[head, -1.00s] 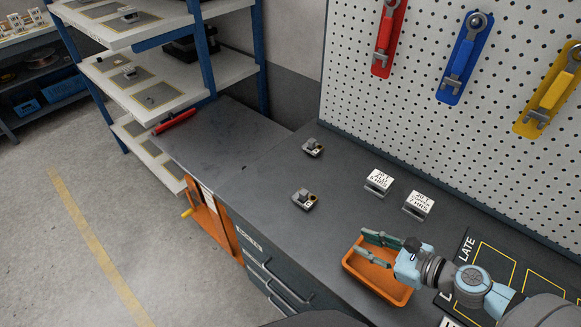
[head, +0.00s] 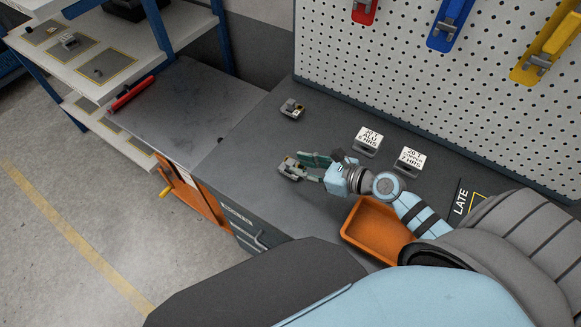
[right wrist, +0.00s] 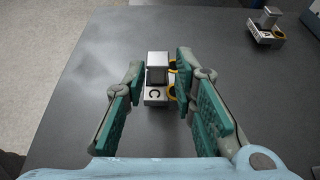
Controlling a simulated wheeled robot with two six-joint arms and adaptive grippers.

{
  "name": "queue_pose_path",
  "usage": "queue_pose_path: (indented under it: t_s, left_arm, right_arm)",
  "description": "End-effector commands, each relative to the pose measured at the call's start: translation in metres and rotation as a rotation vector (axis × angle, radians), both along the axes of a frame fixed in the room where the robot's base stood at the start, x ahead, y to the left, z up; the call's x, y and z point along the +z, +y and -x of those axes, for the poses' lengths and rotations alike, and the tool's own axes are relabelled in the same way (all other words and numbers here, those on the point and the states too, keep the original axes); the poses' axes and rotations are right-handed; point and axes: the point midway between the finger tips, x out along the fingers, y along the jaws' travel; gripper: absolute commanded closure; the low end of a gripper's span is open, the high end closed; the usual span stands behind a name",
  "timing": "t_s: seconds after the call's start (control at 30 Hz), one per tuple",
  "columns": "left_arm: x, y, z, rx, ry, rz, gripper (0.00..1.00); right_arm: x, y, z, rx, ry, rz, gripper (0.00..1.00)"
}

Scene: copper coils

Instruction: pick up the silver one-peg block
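A small silver block with a raised peg (head: 289,168) stands on the dark bench. In the right wrist view the block (right wrist: 157,92) has a dark mark on its front and yellow rings at its right side. My right gripper (head: 308,165) is at this block, its teal fingers open. In the right wrist view the fingers stand on either side of the block, with a gap on each side. A similar silver block (head: 291,108) stands farther back; it also shows at upper right in the right wrist view (right wrist: 266,27). My left gripper is not in view.
An empty orange tray (head: 378,232) lies near the front edge, below my right arm. A pegboard with hanging tools (head: 420,85) rises behind.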

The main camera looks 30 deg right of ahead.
Motion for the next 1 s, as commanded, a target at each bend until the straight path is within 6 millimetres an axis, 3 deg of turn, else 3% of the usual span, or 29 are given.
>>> queue_pose_path:
  t_s: [0.27, 0.47, 0.6, 1.0]
  left_arm:
    - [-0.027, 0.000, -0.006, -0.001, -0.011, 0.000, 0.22]
    - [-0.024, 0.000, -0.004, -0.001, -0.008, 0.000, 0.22]
    - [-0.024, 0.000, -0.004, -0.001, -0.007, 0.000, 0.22]
    - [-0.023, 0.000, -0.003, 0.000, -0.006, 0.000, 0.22]
  right_arm:
    - [-0.018, 0.023, -0.036, 0.000, -0.002, -0.001, 0.75]
    - [-0.016, 0.023, -0.037, 0.000, 0.000, 0.001, 0.77]
    - [-0.016, 0.023, -0.037, 0.000, 0.000, 0.001, 0.99]
    - [-0.014, 0.023, -0.037, 0.000, 0.000, 0.001, 1.00]
